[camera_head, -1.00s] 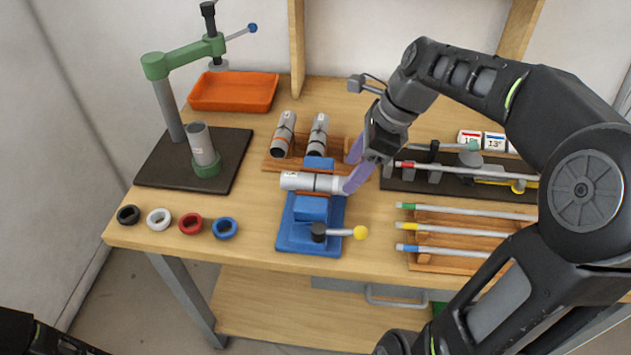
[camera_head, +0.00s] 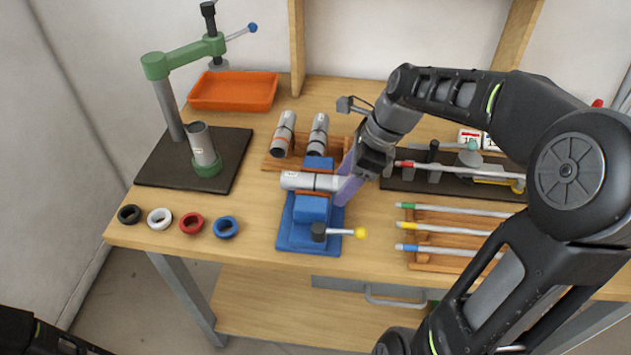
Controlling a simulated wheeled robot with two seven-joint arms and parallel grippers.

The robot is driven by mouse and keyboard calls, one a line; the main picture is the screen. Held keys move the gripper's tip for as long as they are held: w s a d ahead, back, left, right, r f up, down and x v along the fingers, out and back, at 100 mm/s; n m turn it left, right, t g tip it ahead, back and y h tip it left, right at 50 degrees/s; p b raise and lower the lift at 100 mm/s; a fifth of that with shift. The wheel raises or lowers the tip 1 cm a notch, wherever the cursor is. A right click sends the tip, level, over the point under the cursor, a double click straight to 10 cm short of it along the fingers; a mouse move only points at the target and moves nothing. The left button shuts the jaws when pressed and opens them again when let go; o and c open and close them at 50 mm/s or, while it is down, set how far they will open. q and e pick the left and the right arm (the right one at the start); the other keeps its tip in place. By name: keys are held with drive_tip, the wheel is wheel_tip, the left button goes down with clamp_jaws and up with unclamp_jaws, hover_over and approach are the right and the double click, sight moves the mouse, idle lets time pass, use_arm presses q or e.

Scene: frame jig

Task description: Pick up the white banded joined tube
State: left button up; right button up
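A joined tube (camera_head: 297,181), silver-white with a dark seam near its middle, lies horizontally across the blue clamp fixture (camera_head: 300,237). A white band on it is hard to tell from the pale metal. My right gripper (camera_head: 344,189) has its purple fingers at the tube's right end and partly hides that end. The fingers overlap in this view, so I cannot tell whether they grip the tube. My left gripper is out of view; only a dark part of mine shows at the bottom left.
Two silver tubes (camera_head: 318,134) rest in a wooden rack behind the fixture. A green press (camera_head: 184,55) with an upright tube (camera_head: 202,142) stands left. Several coloured rings (camera_head: 191,223) lie front left, an orange tray (camera_head: 234,91) at the back. Colour-tipped rods (camera_head: 450,230) lie right.

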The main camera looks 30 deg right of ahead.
clamp_jaws()
idle(0.4)
